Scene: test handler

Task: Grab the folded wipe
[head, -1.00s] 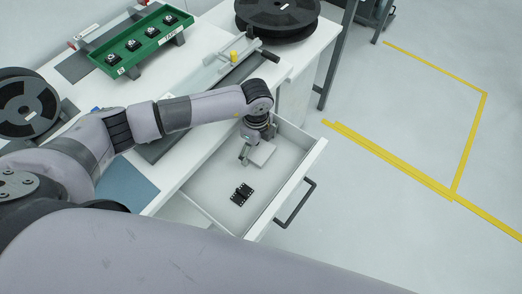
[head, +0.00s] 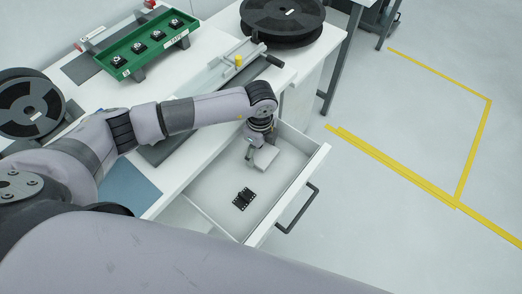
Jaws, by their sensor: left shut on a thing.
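The folded wipe (head: 267,157) is a small pale grey-white square pad in the back part of the open drawer (head: 219,190). My left gripper (head: 253,156) reaches down into the drawer from above and is shut on the edge of the wipe. The fingertips are small and partly hidden by the wrist. I cannot tell whether the wipe touches the drawer floor. My right gripper is not in view.
Black parts (head: 243,199) lie in the front of the drawer, which has a dark handle (head: 297,208). On the white bench are a green tray (head: 148,47), black reels (head: 283,18) and a blue mat (head: 126,187). The floor to the right is clear.

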